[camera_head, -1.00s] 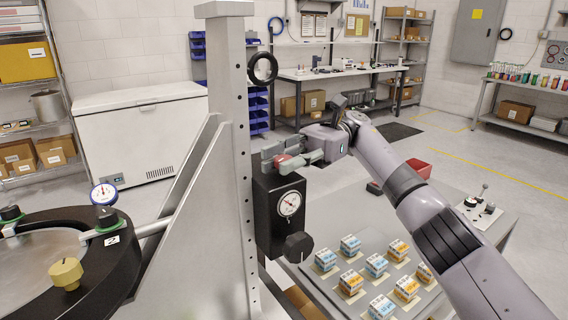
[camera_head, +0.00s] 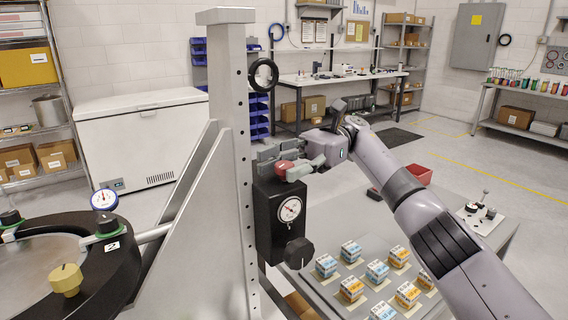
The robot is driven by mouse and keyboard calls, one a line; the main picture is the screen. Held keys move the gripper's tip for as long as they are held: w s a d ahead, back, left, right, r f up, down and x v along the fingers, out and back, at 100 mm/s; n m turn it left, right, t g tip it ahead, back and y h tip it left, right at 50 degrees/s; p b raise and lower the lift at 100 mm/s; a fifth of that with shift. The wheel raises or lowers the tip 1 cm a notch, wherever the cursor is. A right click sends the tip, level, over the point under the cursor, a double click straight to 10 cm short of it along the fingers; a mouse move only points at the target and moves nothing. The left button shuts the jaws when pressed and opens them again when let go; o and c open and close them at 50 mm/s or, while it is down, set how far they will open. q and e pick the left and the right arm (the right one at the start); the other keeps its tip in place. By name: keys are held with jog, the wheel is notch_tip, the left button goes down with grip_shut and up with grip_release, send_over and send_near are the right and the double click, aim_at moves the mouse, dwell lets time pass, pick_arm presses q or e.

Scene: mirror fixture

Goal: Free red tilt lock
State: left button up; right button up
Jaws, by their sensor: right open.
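The red tilt lock (camera_head: 285,168) is a small red part on top of a black block (camera_head: 268,222), which is mounted on the grey metal column of the fixture. The block carries a round white dial (camera_head: 290,210) and a black knob (camera_head: 299,253) below it. My right gripper (camera_head: 286,163) is open, with its grey fingers at the red lock, one behind it and one on its near right side. I cannot tell whether either finger touches it. My left gripper is not in view.
The tall metal column (camera_head: 238,120) with its slanted brace stands just left of the block. A round black ring fixture (camera_head: 125,245) with dials and a brass knob is at lower left. A grey table (camera_head: 335,215) with several small boxes lies below my right arm.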

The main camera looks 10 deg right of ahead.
aim_at(283, 164)
jog(key=shift+r, duration=0.1)
notch_tip(283, 164, up, 8)
jog(key=shift+f, duration=0.15)
jog(key=shift+s+a+r, duration=0.1)
jog(key=shift+r, duration=0.9)
